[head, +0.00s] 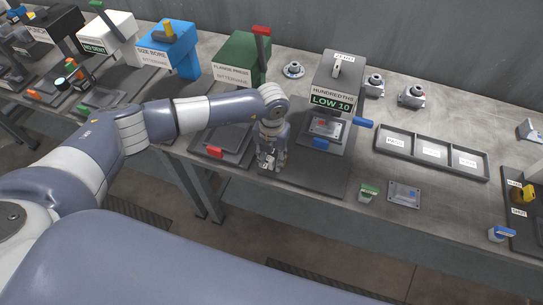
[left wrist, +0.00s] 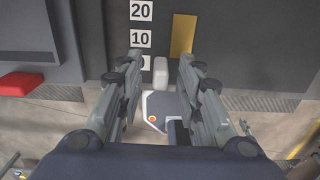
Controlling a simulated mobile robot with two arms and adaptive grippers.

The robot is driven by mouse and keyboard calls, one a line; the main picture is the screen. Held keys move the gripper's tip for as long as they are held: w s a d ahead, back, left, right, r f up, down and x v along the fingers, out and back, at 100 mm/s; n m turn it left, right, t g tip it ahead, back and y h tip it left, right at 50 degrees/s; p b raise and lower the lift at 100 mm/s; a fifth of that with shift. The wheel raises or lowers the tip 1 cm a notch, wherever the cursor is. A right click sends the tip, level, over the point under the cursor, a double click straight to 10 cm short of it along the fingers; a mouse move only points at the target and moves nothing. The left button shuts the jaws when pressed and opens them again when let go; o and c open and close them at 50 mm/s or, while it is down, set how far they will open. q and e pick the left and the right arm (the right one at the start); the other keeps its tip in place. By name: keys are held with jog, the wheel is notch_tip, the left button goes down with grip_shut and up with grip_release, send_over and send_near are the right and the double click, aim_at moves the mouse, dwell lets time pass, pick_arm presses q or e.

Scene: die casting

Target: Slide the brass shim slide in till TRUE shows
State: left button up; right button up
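A grey gauge (head: 338,75) marked HUNDREDTHS shows LOW 10 in green on its display (head: 331,102). My left gripper (head: 268,160) points down at the left edge of its dark base, near the bench's front. In the left wrist view a flat brass strip (left wrist: 182,35) lies beside a scale of white labels reading 20, 10 and a partly hidden one. My left gripper (left wrist: 161,62) is open there. A small pale block (left wrist: 160,75) shows between its fingers, with gaps on both sides. I cannot tell whether it belongs to the slide. My right gripper is not in view.
A green flange press (head: 240,62) with a red handle stands left of the gauge.

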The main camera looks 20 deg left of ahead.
pick_arm(q)
jog(key=shift+f, duration=0.4)
grip_shut()
jog(key=shift+w, duration=0.15)
jog(key=w+b, duration=0.2)
jog(key=b, duration=0.1)
jog(key=shift+w+d+f, duration=0.1)
jog(key=shift+w+f, duration=0.05)
jog(key=shift+w, duration=0.2)
jog(key=shift+r, duration=0.2)
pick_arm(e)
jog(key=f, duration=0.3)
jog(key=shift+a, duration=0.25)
